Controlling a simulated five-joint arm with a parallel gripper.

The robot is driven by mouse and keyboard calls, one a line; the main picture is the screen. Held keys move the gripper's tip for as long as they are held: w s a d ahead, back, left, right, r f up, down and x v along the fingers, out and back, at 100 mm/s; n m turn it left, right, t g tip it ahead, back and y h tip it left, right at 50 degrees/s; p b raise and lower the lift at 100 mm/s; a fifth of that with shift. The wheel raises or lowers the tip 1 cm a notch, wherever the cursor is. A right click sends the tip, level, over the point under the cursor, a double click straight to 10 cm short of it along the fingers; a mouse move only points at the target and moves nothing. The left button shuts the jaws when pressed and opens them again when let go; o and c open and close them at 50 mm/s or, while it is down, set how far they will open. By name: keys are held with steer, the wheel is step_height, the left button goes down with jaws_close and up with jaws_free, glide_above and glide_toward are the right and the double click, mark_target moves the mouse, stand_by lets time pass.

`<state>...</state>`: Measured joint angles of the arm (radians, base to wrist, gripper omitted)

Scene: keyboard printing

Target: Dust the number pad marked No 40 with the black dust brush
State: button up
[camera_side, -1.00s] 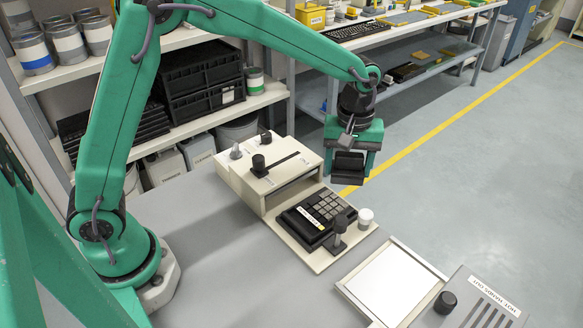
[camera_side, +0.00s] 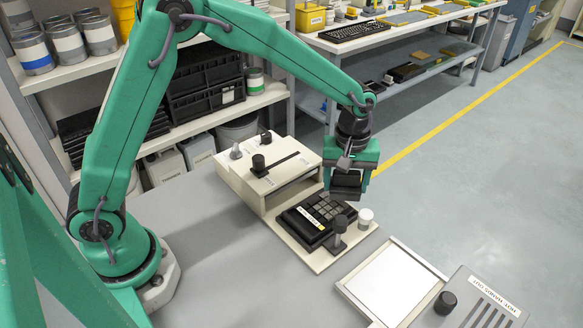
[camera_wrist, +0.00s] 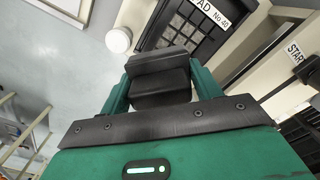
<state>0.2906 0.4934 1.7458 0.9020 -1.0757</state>
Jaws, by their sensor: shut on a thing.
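The black number pad (camera_side: 304,226) sits on a cream base plate, with grey keys and a pale label strip. In the wrist view the number pad (camera_wrist: 176,25) shows at the top, its label reading "AD No 40", partly cut off. My gripper (camera_side: 352,172) is shut on the black dust brush (camera_side: 346,190), a dark block between the teal fingers. The brush also shows in the wrist view (camera_wrist: 160,82). It is at the pad's far right edge, low over the keys; I cannot tell whether it touches them. Some keys are hidden behind it.
A cream machine housing (camera_side: 270,178) with a black knob and slot stands behind the pad. A dark upright lever (camera_side: 338,235) and a white knob (camera_side: 365,217) stand at the pad's right. A white tray (camera_side: 392,285) and a grey vented box (camera_side: 480,300) are at the front right.

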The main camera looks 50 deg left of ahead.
mark_target(305, 210)
step_height(305, 210, down, 3)
steer(key=shift+s+f, duration=0.1)
steer(key=shift+s, duration=4)
steer(key=shift+w, duration=4)
steer(key=shift+s, duration=3.95)
steer(key=shift+w+a, duration=0.7)
steer(key=shift+w, duration=0.65)
steer(key=shift+w+a, duration=0.65)
steer(key=shift+w, duration=0.65)
steer(key=shift+w+a, duration=0.7)
steer(key=shift+w, duration=0.65)
steer(key=shift+s, duration=4)
steer(key=shift+w, duration=4.1)
steer(key=shift+s, duration=4.05)
step_height(305, 210, up, 8)
